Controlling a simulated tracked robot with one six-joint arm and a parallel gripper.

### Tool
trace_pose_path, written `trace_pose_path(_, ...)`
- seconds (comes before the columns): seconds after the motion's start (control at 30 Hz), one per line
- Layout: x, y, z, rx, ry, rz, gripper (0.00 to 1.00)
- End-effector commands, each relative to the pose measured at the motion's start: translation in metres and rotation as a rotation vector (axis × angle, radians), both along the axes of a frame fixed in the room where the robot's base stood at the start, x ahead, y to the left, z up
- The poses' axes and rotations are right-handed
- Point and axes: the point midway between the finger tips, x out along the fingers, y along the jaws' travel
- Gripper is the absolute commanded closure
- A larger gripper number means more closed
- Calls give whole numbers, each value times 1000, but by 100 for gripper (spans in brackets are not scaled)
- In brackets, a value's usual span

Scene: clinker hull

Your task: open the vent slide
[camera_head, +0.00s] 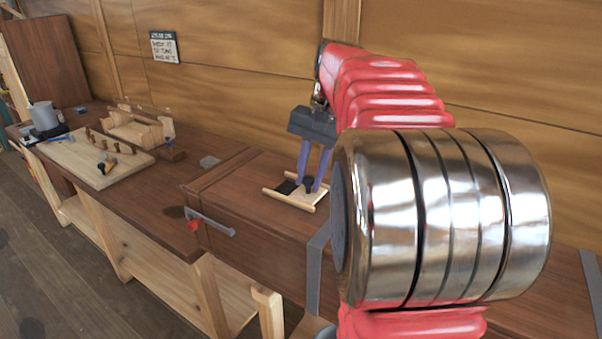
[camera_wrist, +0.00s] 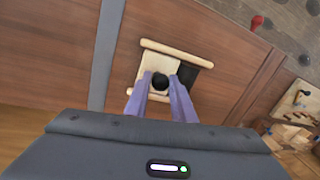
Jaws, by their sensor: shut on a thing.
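The vent slide (camera_head: 306,200) is a pale wooden plate between two light wooden rails on the brown chest top. It also shows in the wrist view (camera_wrist: 148,65). A dark opening (camera_head: 286,187) shows at one end of it, also in the wrist view (camera_wrist: 198,78). A black round knob (camera_wrist: 159,81) stands on the plate. My gripper (camera_head: 311,184) has purple fingers pointing down at the knob. In the wrist view the fingers (camera_wrist: 161,88) are shut on the knob from both sides. Part of the knob is hidden between the fingers.
A red-handled metal latch (camera_head: 208,222) is on the chest's front. The plank wall with a note (camera_head: 164,47) rises behind.

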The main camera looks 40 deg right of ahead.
Motion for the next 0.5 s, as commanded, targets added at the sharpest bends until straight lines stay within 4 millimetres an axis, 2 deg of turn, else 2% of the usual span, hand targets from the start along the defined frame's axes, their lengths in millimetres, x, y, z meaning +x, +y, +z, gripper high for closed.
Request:
trace_pose_path(0.17, 0, 0, 0, -1, -1, 1, 100)
trace_pose_path(0.2, 1, 0, 0, -2, -1, 1, 77)
trace_pose_path(0.47, 1, 0, 0, -1, 0, 0, 59)
trace_pose_path(0.5, 1, 0, 0, -1, 0, 0, 59)
